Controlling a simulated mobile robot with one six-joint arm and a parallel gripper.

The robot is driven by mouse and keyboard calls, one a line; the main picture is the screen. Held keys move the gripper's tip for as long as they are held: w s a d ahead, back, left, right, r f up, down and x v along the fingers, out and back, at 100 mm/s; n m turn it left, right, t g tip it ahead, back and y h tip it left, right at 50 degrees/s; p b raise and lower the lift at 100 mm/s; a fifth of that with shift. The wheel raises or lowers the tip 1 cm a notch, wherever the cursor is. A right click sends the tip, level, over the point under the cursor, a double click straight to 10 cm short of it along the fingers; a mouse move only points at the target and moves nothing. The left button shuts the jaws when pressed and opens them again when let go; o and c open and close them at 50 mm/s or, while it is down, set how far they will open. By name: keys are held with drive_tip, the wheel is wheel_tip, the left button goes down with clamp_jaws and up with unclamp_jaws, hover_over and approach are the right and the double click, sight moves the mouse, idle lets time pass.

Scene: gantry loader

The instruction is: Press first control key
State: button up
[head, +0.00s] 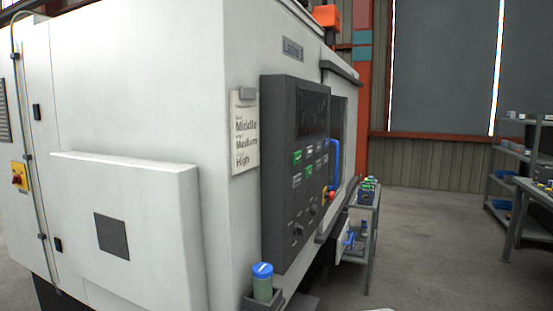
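The dark control panel (283,205) is mounted on the front of the large white machine (120,90). It has a dark screen (312,114) at its top. The panel is seen at a steep angle, and the key labels are too small to read. Knobs (297,231) and a red button (331,196) sit lower on the panel side. My gripper is not in view.
A paper sign (244,133) hangs left of the panel. A blue-capped bottle (262,283) stands in a holder below it. A blue handle (336,163) is beyond the panel. A small table (374,215) stands farther back, shelves (493,165) at right. The floor (440,250) between is open.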

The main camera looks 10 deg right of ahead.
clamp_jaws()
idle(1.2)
